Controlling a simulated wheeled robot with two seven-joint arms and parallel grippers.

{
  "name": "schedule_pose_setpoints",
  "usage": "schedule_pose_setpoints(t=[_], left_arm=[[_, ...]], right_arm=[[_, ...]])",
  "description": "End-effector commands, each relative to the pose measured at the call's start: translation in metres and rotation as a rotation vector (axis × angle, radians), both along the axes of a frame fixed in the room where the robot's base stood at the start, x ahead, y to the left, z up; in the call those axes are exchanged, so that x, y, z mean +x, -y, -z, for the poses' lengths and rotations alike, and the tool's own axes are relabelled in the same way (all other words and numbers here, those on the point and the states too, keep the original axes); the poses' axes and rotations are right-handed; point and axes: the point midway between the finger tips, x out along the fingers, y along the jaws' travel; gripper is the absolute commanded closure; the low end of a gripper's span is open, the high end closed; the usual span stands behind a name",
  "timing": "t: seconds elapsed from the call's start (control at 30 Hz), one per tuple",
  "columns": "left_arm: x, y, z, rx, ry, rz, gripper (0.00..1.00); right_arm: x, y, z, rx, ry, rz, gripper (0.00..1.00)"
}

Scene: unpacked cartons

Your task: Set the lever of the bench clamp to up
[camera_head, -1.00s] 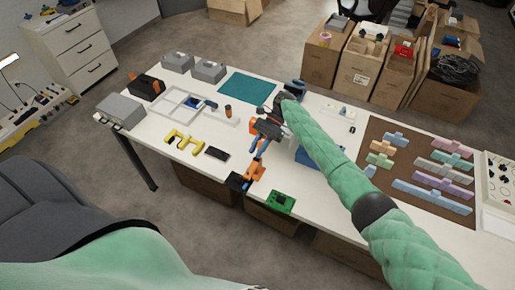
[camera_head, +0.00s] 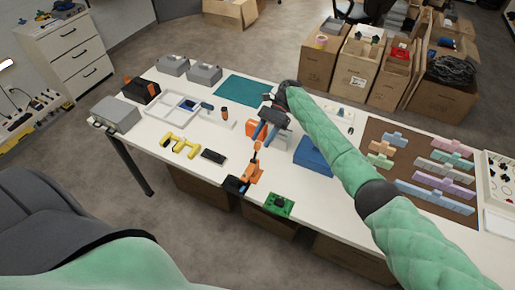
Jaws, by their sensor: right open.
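The bench clamp (camera_head: 250,173) is orange with a dark base. It sits at the near edge of the white table, left of a green circuit board. A thin upper part of it, seemingly the lever (camera_head: 256,147), points upward, but its exact position is too small to tell. My right gripper (camera_head: 264,134) is open above and just beyond the clamp, its blue fingers pointing down toward it. Something orange shows behind the fingers. I cannot tell whether the fingers touch the lever. My left gripper is not in view.
The green circuit board (camera_head: 279,204) lies right of the clamp, and a black device (camera_head: 213,156) lies to its left. A yellow part (camera_head: 182,146) is farther left. A blue box (camera_head: 313,155) stands under my right forearm. A brown mat (camera_head: 400,165) with coloured blocks lies to the right.

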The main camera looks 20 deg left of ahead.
Motion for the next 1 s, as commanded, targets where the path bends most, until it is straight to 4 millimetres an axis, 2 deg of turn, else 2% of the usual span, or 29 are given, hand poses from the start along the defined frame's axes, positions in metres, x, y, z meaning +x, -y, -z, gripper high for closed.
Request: schedule_pose_setpoints(t=[0.3, 0.87, 1.0], left_arm=[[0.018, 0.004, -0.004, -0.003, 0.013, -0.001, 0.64], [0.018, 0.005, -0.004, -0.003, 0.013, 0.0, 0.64], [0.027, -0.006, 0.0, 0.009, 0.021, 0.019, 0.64]], right_arm=[[0.019, 0.004, -0.01, 0.0, 0.0, 0.0, 0.57], [0.02, 0.005, -0.011, 0.002, 0.0, 0.001, 0.57], [0.034, 0.015, -0.006, 0.052, 0.024, 0.032, 0.57]])
